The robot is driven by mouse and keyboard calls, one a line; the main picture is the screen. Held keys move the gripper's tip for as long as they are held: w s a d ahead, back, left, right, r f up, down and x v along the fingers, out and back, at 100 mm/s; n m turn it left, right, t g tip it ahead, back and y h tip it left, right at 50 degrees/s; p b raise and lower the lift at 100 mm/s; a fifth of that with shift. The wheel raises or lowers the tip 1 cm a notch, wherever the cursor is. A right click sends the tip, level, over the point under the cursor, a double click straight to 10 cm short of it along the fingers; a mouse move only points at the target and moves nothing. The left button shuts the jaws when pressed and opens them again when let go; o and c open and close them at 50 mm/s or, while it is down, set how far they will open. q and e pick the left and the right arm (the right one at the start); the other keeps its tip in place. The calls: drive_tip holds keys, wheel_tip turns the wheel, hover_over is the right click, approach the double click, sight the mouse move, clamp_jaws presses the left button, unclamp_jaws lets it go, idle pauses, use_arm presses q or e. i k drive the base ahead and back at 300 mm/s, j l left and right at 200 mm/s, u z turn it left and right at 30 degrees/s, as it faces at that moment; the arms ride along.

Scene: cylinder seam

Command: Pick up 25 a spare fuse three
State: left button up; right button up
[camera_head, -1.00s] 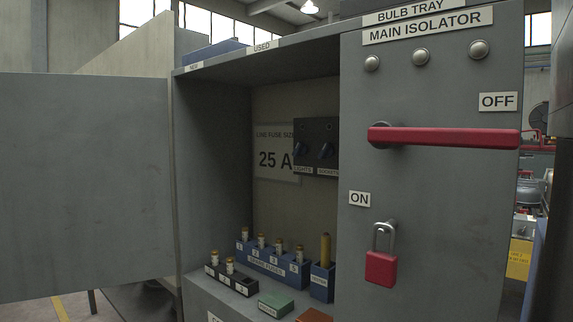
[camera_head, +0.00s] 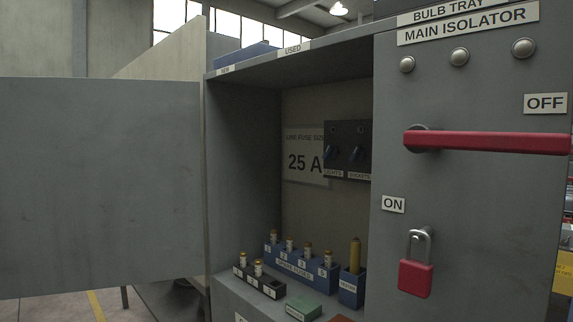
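Inside the open grey cabinet, a blue block labelled SPARE FUSES (camera_head: 295,268) stands on the cabinet floor. It holds a row of small upright fuses with pale bodies and brassy ends. Small number tags mark its positions; the third fuse from the left (camera_head: 307,249) stands in it. A sign reading LINE FUSE SIZE 25 A (camera_head: 304,160) is on the back wall. The ratings on the fuses are too small to read. Neither of my grippers is in view.
A dark block (camera_head: 270,288) with two upright fuses stands in front. A blue holder (camera_head: 349,291) with a tall yellow tube and a green box (camera_head: 303,308) are nearby. The open door (camera_head: 100,185) is left; the isolator panel with red handle (camera_head: 490,142) and padlock (camera_head: 415,278) is right.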

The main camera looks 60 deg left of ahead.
sight(307, 245)
drive_tip(key=u, duration=0.4)
drive_tip(key=i+u, duration=0.15)
drive_tip(key=u, duration=0.7)
drive_tip(key=i+l+u, duration=0.1)
drive_tip(key=u, duration=0.75)
drive_tip(key=i+j+z, duration=0.2)
drive_tip(key=j+z, duration=0.3)
drive_tip(key=j, duration=0.6)
drive_tip(key=j+z, duration=0.5)
drive_tip(key=j, duration=0.6)
